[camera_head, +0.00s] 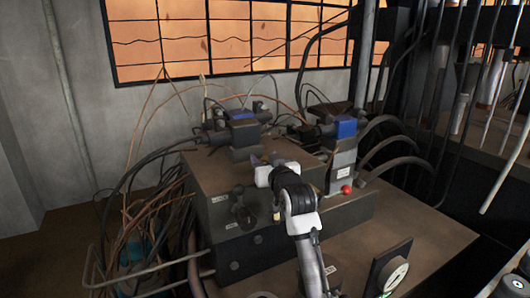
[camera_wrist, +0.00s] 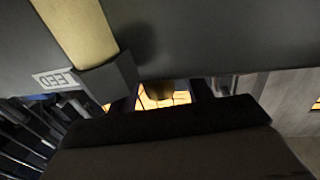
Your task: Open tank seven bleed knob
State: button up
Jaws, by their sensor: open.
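A dark knob (camera_head: 243,212) sticks out of the front face of the dark metal tank block (camera_head: 300,228), between small pale labels. I cannot read which label names tank seven. My gripper (camera_head: 260,174) is at the block's upper front edge, just above and right of this knob, with my white and black wrist behind it. The gripper is open, and no held thing shows. In the wrist view, a tan bar with a dark end (camera_wrist: 85,40) crosses the upper left, near a pale label (camera_wrist: 53,78). A blurred brown round shape (camera_wrist: 160,90) shows at the centre; I cannot tell whether it is a knob.
Loose cables (camera_head: 135,215) hang at the left. Black hoses and pipes crowd the right.

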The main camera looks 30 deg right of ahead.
jog(key=shift+w+d, duration=0.15)
jog(key=shift+w, duration=0.55)
jog(key=c, duration=1)
jog(key=shift+f, duration=0.1)
